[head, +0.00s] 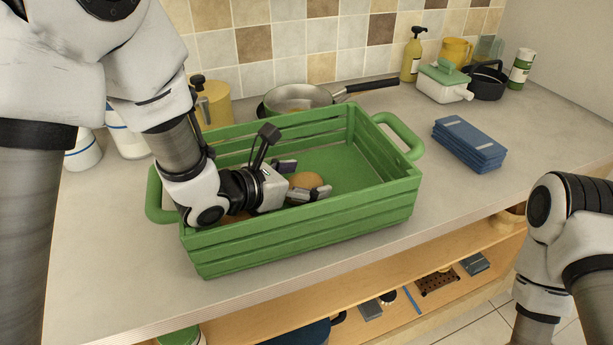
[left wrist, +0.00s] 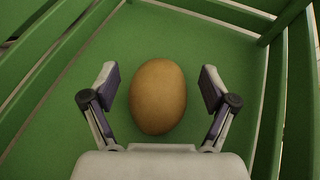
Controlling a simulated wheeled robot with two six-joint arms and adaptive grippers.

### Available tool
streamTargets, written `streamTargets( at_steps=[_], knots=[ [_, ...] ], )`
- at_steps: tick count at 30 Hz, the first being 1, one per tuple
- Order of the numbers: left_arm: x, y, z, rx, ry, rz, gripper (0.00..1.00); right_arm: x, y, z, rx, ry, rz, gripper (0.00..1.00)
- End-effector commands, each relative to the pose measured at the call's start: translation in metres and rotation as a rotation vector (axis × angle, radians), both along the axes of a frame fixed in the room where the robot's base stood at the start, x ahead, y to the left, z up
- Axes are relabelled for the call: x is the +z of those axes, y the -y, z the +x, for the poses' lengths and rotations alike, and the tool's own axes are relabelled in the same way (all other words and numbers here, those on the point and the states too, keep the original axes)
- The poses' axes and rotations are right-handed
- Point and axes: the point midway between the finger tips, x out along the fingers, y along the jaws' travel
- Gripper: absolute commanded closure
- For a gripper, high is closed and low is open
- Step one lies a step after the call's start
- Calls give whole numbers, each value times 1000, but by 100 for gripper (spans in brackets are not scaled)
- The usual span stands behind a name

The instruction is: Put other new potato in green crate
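The green crate (head: 390,200) stands on the counter. My left gripper (head: 305,181) is inside it, low over the crate floor. A brown potato (head: 306,180) lies between its fingers. In the left wrist view the potato (left wrist: 158,97) sits over the green crate floor (left wrist: 60,130), with a gap on each side to the fingers of the left gripper (left wrist: 160,88), which are open. Another brownish patch shows in the crate behind my left wrist, too hidden to name. My right arm shows at the right edge of the head view, but its gripper is out of sight.
A yellow bottle (head: 412,58), a white-and-green container (head: 444,83) and a black pot (head: 487,82) stand further back. The shelf below holds several items.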

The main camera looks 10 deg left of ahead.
Motion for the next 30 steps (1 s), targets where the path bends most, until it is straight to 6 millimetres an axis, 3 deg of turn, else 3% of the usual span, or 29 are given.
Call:
streamTargets(
  at_steps=[8,14,15,20,24,30],
  knots=[
    [-2,0,-1,1,-5,-1,12,0,0,0,0,0,0,60],
    [19,-1,-2,1,-4,-3,12,27,0,0,0,0,0,60],
    [16,-8,-9,5,0,-7,12,15,0,1,0,2,0,60],
    [30,-30,-40,3,3,-11,12,1,0,0,0,-1,0,60],
    [35,-38,-51,2,4,-5,12,-17,0,0,0,-1,0,60],
    [41,-41,-56,-1,1,-1,12,-17,0,0,0,0,0,60]
  ],
)
